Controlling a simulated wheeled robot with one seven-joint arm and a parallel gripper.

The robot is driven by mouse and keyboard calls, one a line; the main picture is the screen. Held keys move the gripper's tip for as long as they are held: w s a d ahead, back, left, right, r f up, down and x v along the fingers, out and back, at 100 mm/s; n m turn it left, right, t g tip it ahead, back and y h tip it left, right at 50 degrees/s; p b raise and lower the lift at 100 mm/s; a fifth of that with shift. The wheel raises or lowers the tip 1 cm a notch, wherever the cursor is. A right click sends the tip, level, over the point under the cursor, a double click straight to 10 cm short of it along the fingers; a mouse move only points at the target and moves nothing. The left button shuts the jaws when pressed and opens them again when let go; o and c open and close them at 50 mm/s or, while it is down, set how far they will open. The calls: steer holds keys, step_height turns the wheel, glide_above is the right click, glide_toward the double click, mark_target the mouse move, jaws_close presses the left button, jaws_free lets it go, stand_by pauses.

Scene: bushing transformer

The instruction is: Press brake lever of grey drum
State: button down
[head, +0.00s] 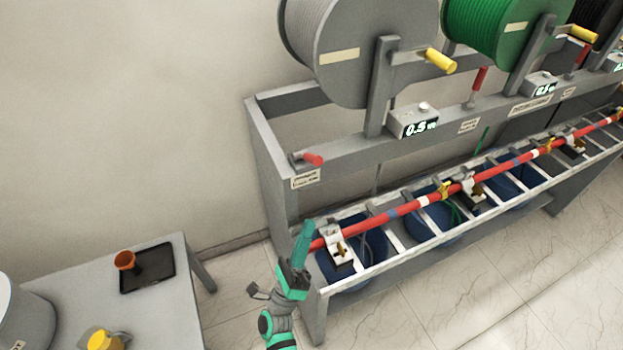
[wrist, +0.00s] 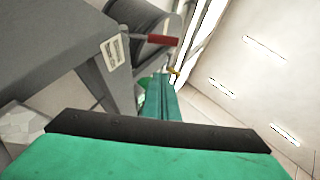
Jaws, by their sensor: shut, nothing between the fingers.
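The grey drum (head: 352,45) is mounted on the rack's left end. A lever with a red handle (head: 313,159) sticks out at the rack's left front corner, below the drum, above a small label (head: 305,180). My gripper (head: 307,226) is shut and empty. It points up and stands below and in front of the lever, apart from it. In the wrist view the red handle (wrist: 156,40) lies beyond the closed fingers (wrist: 160,85), next to a white label (wrist: 113,52).
A grey rack (head: 262,150) carries the drums, with a green drum (head: 490,30) to the right. A red rail (head: 400,210) runs along its front. A yellow crank handle (head: 440,61) juts from the grey drum. A table (head: 170,290) stands at lower left.

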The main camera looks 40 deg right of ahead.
steer(key=shift+s, duration=0.1)
glide_toward(308, 158)
steer(key=shift+d+r, duration=1.15)
steer(key=shift+d, duration=1.65)
steer(key=shift+w, duration=0.35)
steer(key=shift+s+d+r, duration=0.15)
steer(key=shift+r, duration=0.05)
